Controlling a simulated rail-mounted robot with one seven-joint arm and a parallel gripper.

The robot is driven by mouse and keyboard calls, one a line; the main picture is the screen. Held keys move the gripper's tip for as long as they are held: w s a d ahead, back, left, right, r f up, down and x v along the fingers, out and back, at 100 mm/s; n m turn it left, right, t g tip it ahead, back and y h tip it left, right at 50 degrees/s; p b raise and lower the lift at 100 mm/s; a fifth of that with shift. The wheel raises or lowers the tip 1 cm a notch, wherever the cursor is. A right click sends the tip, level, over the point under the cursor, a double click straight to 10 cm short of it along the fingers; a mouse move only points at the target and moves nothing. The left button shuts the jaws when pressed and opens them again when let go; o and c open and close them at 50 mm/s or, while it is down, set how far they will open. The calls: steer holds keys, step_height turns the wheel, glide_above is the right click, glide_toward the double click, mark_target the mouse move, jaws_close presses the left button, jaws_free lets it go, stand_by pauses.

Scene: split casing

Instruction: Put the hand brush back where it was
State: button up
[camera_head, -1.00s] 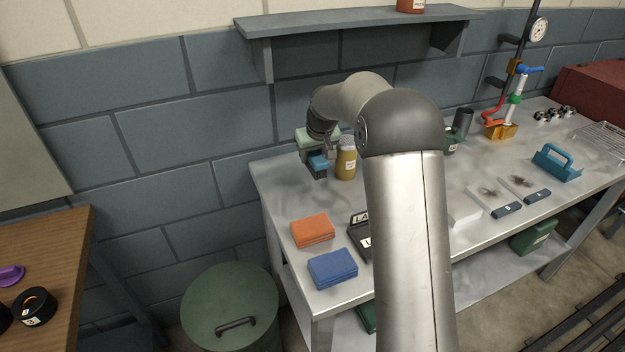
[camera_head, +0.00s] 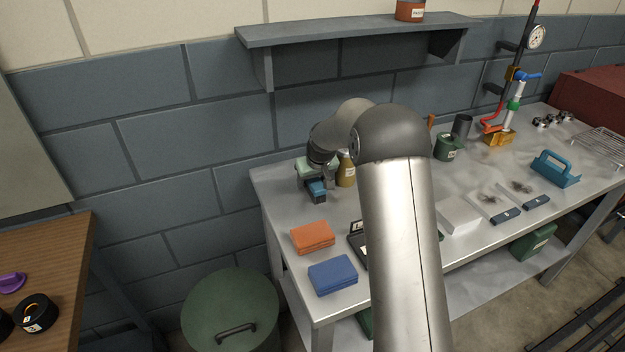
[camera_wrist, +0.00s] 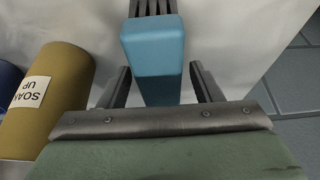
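The hand brush (camera_head: 317,189) is a blue block with dark bristle-like strips at its end. It hangs under my gripper (camera_head: 315,180) at the left end of the grey bench, low over the top; I cannot tell whether it touches. In the wrist view the brush (camera_wrist: 153,60) lies between the two fingers of my gripper (camera_wrist: 160,75).
An orange box (camera_head: 312,237) and a blue box (camera_head: 333,274) lie nearer on the bench (camera_head: 405,190). My arm hides part of its middle. A shelf (camera_head: 350,28) hangs above.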

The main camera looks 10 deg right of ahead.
steer(key=shift+r, duration=0.1)
steer(key=shift+r, duration=0.2)
steer(key=a+b+v, duration=0.1)
steer(key=v, duration=1.1)
steer(key=s+f+m+g, duration=0.1)
steer(key=s+f+g, duration=0.1)
steer(key=s, duration=1.8)
steer(key=s+f+m+g+h, duration=0.1)
steer(key=s+f+g, duration=0.1)
steer(key=s, duration=1.8)
steer(key=shift+a, duration=0.3)
